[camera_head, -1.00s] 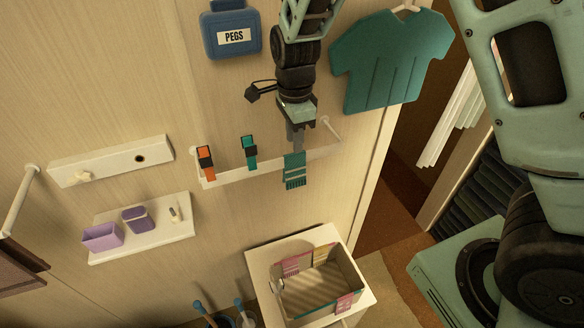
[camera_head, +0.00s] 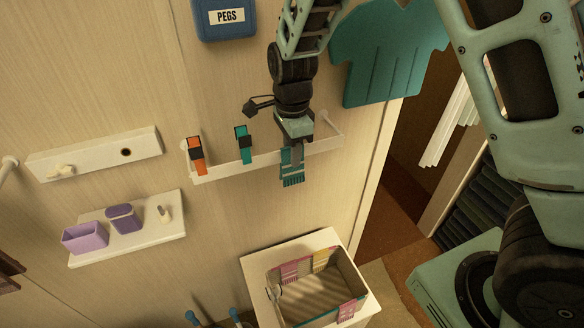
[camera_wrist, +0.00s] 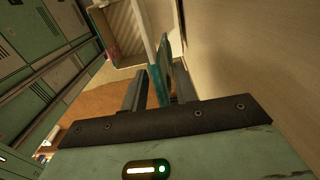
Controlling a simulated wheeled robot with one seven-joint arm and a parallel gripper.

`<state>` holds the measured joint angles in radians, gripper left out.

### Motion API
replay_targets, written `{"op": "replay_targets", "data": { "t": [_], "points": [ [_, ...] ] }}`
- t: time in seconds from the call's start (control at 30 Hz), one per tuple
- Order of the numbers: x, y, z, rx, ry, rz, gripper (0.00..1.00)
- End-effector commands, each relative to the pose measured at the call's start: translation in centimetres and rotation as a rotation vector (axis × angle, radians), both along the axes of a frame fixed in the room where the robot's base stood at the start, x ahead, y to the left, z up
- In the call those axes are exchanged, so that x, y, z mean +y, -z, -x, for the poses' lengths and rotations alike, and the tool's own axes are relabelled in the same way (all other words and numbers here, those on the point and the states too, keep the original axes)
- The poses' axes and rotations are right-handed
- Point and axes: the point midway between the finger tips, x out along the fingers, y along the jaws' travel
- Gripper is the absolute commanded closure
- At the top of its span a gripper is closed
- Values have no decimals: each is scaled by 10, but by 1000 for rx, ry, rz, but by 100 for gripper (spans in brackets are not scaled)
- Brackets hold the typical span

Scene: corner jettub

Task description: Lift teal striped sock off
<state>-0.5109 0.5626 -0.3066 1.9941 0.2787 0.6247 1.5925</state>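The teal striped sock (camera_head: 292,178) hangs over the pale rail (camera_head: 225,170), near its right end. My gripper (camera_head: 292,153) is at the sock's upper part, pointing down, and hides some of it. In the wrist view, the sock (camera_wrist: 158,86) stands between the two fingers of my gripper (camera_wrist: 158,92). The fingers look parted, one on each side of the sock, with a narrow gap beside it. Firm contact does not show.
An orange strip (camera_head: 197,158) and a teal strip (camera_head: 243,146) hang on the rail to the left. A teal shirt (camera_head: 385,55) hangs at upper right. A basket (camera_head: 300,318) stands below on a white surface. A shelf (camera_head: 150,240) holds purple containers.

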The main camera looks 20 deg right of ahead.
Motion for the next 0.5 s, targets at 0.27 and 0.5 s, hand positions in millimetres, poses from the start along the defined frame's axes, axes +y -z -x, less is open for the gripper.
{"op": "replay_targets", "data": {
  "t": [0.27, 0.5],
  "points": [
    [0, 0, 0, 0, 0, 0, 98],
    [0, -7, 0, 0, 0, 0, 98]
  ]
}}
